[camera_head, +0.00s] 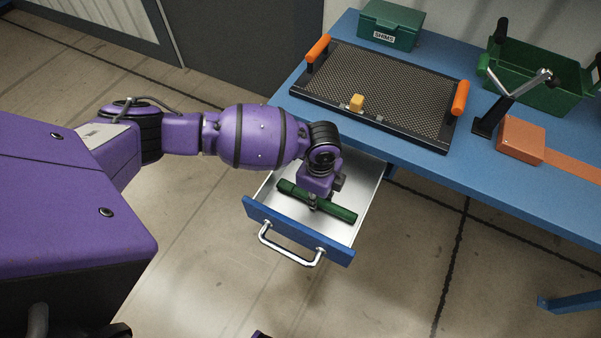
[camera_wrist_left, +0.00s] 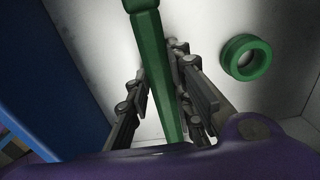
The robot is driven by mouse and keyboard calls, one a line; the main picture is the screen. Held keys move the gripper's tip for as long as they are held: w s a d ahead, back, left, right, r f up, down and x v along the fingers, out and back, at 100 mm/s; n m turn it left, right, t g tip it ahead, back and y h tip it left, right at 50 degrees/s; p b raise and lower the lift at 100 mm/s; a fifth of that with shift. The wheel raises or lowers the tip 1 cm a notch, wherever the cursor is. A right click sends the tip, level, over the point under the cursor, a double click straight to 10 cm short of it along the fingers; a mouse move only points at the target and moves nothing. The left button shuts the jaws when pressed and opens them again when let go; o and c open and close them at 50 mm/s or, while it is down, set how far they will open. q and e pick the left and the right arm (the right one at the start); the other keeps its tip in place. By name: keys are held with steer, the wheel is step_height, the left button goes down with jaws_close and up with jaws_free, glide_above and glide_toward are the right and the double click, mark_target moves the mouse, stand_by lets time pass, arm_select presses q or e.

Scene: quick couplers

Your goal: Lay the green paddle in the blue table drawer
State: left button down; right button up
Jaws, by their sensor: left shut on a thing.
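The green paddle (camera_head: 337,208) is a long dark-green bar over the open blue table drawer (camera_head: 300,232), within its walls. It lies nearly along the drawer's front panel. My left gripper (camera_head: 314,200) points down into the drawer and is shut on the paddle. In the left wrist view the paddle (camera_wrist_left: 151,60) runs between the gripper's dark fingers (camera_wrist_left: 160,85). I cannot tell whether the paddle touches the drawer floor.
A green ring (camera_wrist_left: 263,47) lies on the pale drawer floor beside the paddle.

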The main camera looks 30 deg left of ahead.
arm_select(q)
steer(key=shift+w, duration=0.15)
steer(key=shift+f, duration=0.1)
steer(key=c, duration=1.5)
jaws_free()
steer(key=shift+c, duration=0.2)
step_height(320, 180, up, 12)
steer(key=p, duration=0.1)
steer(key=shift+r, duration=0.25)
